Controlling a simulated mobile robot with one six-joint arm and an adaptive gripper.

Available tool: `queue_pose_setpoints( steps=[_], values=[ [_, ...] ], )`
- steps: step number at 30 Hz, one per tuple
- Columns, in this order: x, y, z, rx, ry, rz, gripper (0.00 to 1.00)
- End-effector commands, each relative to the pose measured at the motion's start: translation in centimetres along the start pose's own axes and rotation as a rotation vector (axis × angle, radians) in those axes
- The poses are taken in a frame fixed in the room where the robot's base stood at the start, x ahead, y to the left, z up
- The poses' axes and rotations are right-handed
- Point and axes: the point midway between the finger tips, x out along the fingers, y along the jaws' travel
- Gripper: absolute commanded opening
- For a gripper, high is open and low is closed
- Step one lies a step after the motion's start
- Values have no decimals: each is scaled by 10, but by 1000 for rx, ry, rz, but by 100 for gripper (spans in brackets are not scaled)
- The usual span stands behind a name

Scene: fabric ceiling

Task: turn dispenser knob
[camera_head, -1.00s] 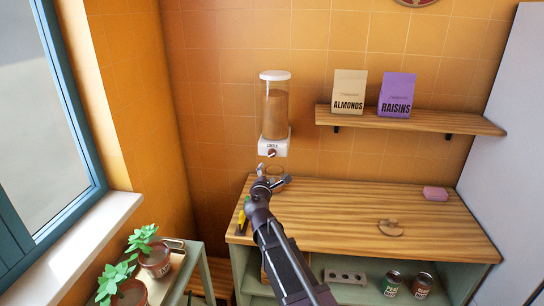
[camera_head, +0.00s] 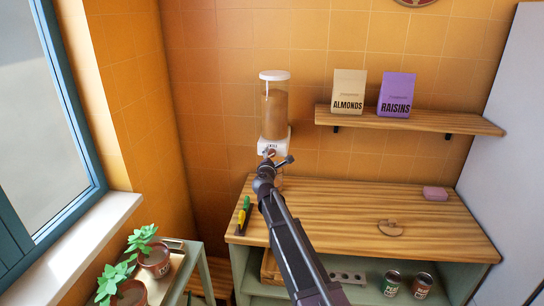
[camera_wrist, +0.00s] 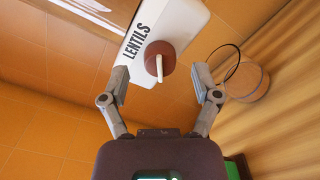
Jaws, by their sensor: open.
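The lentil dispenser (camera_head: 275,110) hangs on the orange tiled wall, a clear container of brown lentils with a white lid and white base. In the wrist view, its white base (camera_wrist: 178,20) reads "LENTILS" and carries a round brown knob (camera_wrist: 167,61) with a pale handle bar. My gripper (camera_wrist: 163,84) is open, with one finger on each side of the knob and apart from it. In the head view, my gripper (camera_head: 275,158) is just in front of the dispenser base and hides most of the knob.
A wooden counter (camera_head: 350,205) lies below the dispenser. A round bowl or jar (camera_wrist: 246,82) with a wire-like loop shows at right in the wrist view. A shelf (camera_head: 420,119) holds almonds (camera_head: 348,92) and raisins (camera_head: 397,95). Potted plants (camera_head: 155,262) stand at lower left.

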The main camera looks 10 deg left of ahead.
Motion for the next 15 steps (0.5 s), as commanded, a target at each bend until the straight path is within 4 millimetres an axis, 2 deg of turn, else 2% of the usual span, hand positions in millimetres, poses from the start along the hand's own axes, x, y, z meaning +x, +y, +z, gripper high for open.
queue_pose_setpoints(
  steps=[1, 6, 15],
  values=[
    [7, 0, 0, 0, 0, 0, 80],
    [16, 0, 0, 0, 0, 0, 80],
    [17, 0, 0, 0, 1, 1, 80]
  ],
)
